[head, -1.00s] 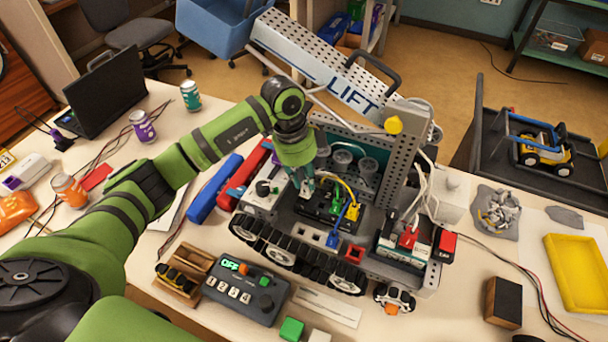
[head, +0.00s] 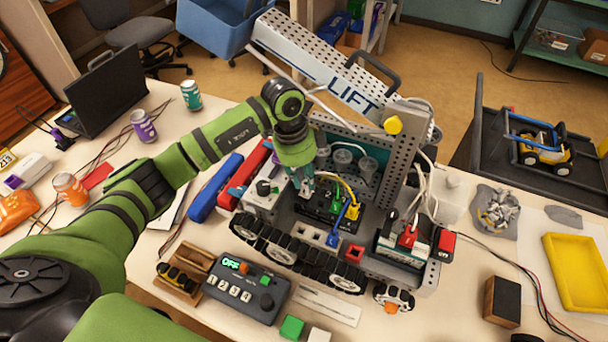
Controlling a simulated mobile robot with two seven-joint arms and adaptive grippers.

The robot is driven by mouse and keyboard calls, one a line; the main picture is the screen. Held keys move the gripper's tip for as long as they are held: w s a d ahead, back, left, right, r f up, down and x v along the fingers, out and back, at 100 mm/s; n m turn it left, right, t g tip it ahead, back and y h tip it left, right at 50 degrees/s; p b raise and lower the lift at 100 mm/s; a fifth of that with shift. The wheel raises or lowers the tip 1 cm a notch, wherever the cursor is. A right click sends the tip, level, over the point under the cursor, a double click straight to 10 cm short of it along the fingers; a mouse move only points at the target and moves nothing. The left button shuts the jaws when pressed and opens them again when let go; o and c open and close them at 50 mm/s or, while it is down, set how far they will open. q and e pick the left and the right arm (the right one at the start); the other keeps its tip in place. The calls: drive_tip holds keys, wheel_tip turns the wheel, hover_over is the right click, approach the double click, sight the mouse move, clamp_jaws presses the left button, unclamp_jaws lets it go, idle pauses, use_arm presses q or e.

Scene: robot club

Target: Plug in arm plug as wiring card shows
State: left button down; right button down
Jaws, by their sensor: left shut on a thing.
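My left gripper (head: 306,190) reaches down to the black socket block (head: 322,205) on the tracked robot. It is shut on a small plug whose body is mostly hidden by the fingers; I cannot tell whether it is seated. A yellow plug (head: 352,211) with a yellow cable sits at the block's right side. A blue plug (head: 333,239) with a blue cable hangs at the block's front. A white card (head: 330,306) lies flat in front of the robot; its marks are too small to read. My right gripper is out of view.
A control box (head: 244,288) reading OFF stands front left. The lift beam (head: 335,75) rises behind the socket block. A battery pack with red and white plugs (head: 405,245) is at right. Blue (head: 215,188) and red (head: 245,172) bars lie left. A yellow tray (head: 578,272) lies far right.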

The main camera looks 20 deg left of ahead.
use_arm(q)
drive_tip(key=shift+f+p, duration=0.1)
drive_tip(key=shift+p, duration=0.55)
idle(1.1)
drive_tip(key=shift+f, duration=0.4)
idle(0.4)
drive_tip(key=shift+n, duration=0.3)
drive_tip(key=shift+f, duration=0.6)
idle(1.2)
idle(0.8)
drive_tip(key=c, duration=1)
unclamp_jaws()
drive_tip(key=shift+f, duration=0.1)
